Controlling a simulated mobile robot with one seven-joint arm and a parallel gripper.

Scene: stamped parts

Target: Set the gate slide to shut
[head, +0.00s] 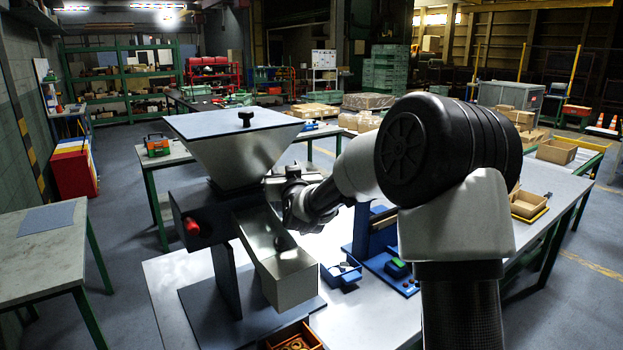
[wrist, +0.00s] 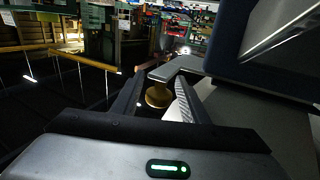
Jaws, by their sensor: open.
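The hopper (head: 232,160) stands on the bench, with a dark housing (head: 203,213) under its funnel. In the wrist view a flat metal gate slide (wrist: 178,68) sticks out beside the hopper's dark wall, with a brass-coloured knob (wrist: 158,97) at its outer end. My gripper (wrist: 159,88) is open, with a finger on either side of the knob; I cannot tell whether either touches it. In the head view my gripper (head: 287,182) is at the hopper's right side and hides the slide and knob.
A metal chute (head: 285,278) slopes down below my gripper. A red knob (head: 192,226) is on the housing's left. A blue bin (head: 341,274) and a blue fixture (head: 375,240) stand right of the chute. A wooden tray (head: 293,338) with rings is in front.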

